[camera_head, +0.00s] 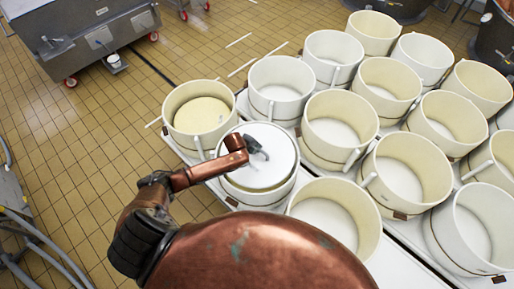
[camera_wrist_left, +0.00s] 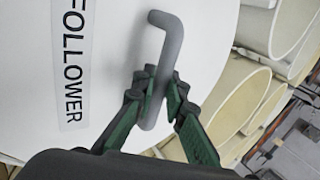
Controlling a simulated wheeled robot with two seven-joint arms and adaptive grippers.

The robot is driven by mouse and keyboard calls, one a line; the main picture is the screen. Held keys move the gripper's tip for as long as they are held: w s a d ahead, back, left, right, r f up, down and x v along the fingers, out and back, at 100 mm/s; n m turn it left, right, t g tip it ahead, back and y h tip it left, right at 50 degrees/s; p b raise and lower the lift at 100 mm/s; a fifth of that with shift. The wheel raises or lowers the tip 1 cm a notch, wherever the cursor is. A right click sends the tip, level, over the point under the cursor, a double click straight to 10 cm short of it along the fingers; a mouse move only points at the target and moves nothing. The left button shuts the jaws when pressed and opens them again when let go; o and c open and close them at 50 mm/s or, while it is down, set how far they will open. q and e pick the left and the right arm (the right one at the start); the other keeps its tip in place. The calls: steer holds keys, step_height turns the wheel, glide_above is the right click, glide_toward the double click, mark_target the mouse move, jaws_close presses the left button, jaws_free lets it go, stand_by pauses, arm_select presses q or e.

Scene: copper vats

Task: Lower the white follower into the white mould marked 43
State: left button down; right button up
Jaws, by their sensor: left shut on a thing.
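The white follower (camera_head: 262,168) is a round disc lying over the mouth of a white mould (camera_head: 258,197) in the front row. It hides the inside of that mould, and I cannot tell whether it sits within the rim or just above it. No number is legible on the mould. My left gripper (camera_head: 257,148) is at the follower's middle. In the left wrist view its green-padded fingers (camera_wrist_left: 160,90) are shut on the grey bent handle (camera_wrist_left: 168,55), beside the label FOLLOWER (camera_wrist_left: 72,60) on the white disc (camera_wrist_left: 110,50). My right gripper is not in view.
A mould with a cream-coloured filling (camera_head: 201,114) stands close on the left. Several open, empty-looking moulds (camera_head: 340,125) crowd the white table (camera_head: 415,235) to the right and behind. A steel cart (camera_head: 85,30) stands at the back left. Tiled floor (camera_head: 90,130) lies open on the left.

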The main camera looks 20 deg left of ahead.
mark_target(251, 159)
arm_select(q)
steer(key=shift+w+d+f+b, duration=0.1)
steer(key=shift+f+b, duration=1.75)
steer(key=shift+f, duration=0.8)
steer(key=shift+w+f+b, duration=0.1)
steer(key=shift+f+b, duration=1.75)
steer(key=shift+f, duration=0.8)
steer(key=shift+f+b, duration=0.55)
steer(key=shift+f, duration=0.25)
steer(key=c, duration=2)
jaws_free()
steer(key=shift+s, duration=0.15)
steer(key=shift+o, duration=0.6)
steer(key=shift+s+f, duration=0.2)
steer(key=shift+f, duration=0.1)
steer(key=shift+r, duration=0.25)
steer(key=v, duration=1.1)
steer(key=shift+r, duration=0.4)
